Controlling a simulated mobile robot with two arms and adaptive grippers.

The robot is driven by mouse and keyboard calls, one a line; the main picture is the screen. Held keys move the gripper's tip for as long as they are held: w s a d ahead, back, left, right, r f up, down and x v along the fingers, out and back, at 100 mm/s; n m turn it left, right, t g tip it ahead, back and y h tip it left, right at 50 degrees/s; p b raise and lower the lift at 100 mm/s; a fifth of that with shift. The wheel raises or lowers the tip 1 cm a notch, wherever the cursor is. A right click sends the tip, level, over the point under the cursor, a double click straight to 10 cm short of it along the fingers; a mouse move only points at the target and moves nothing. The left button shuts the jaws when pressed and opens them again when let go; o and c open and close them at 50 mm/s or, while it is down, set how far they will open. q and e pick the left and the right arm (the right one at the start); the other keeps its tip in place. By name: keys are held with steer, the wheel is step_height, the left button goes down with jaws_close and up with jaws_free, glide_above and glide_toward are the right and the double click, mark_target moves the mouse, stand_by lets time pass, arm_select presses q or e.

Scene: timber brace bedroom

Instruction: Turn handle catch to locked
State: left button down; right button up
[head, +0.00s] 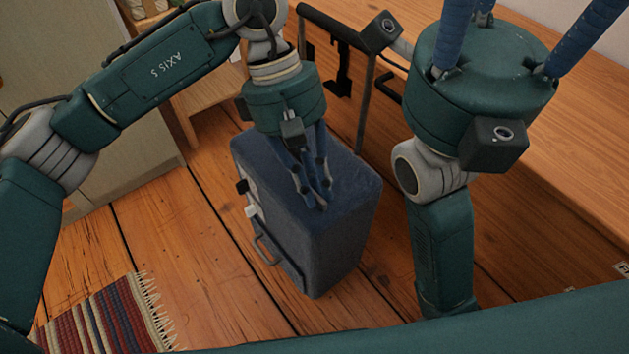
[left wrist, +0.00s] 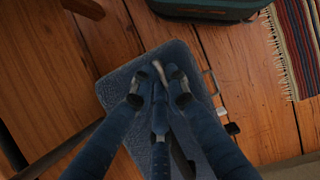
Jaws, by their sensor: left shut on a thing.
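A dark blue-grey suitcase (head: 340,215) stands upright on the wooden floor, and its top also shows in the left wrist view (left wrist: 122,88). My left gripper (head: 318,203) points down onto the suitcase's top, its fingers closed together. In the left wrist view the fingertips meet around a small pale lever (left wrist: 160,71), which looks like the handle catch; the fingers hide most of it, so I cannot tell its setting. My right gripper (head: 500,65) is at the upper right with its fingers spread and pointing up; their tips are out of view.
A black pull-handle frame (head: 364,100) rises behind the suitcase. A grey side handle (head: 264,250), a black tab (head: 242,186) and a white tab (head: 250,211) are on its left face. A wooden desk (head: 560,160) stands right, a striped rug (head: 100,320) lies lower left.

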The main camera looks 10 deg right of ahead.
arm_select(q)
steer(key=shift+m, duration=0.3)
stand_by(0.4)
steer(key=c, duration=2)
jaws_free()
steer(key=shift+r, duration=0.1)
steer(key=v, duration=1.2)
